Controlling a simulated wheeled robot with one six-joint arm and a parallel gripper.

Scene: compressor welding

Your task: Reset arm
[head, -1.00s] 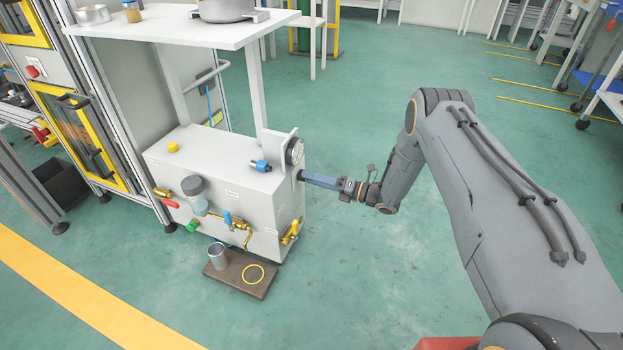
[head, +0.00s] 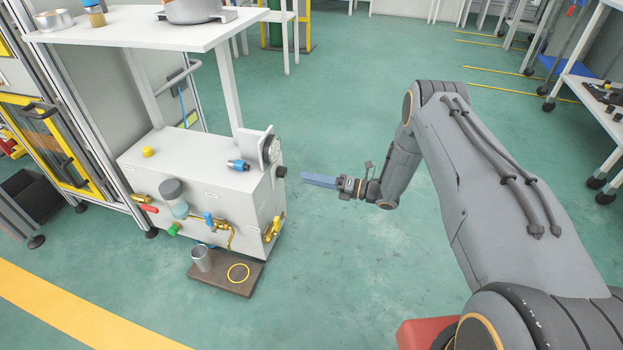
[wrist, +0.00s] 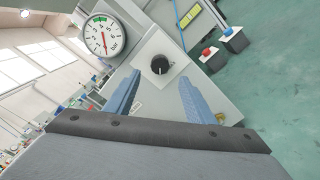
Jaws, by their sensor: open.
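My gripper (head: 305,179) is at the end of my arm, to the right of the white compressor box (head: 187,180) and apart from it. Its two blue fingers (wrist: 160,95) show spread apart in the wrist view, with nothing between them. Beyond the fingers, a black knob (wrist: 160,65) sits on a white plate on the box's side. The knob also shows in the head view (head: 280,171). A round gauge (wrist: 104,36) is beside the knob in the wrist view.
A white table (head: 130,28) with a pot (head: 193,10) stands above and behind the box. The green floor (head: 350,250) around my gripper is clear.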

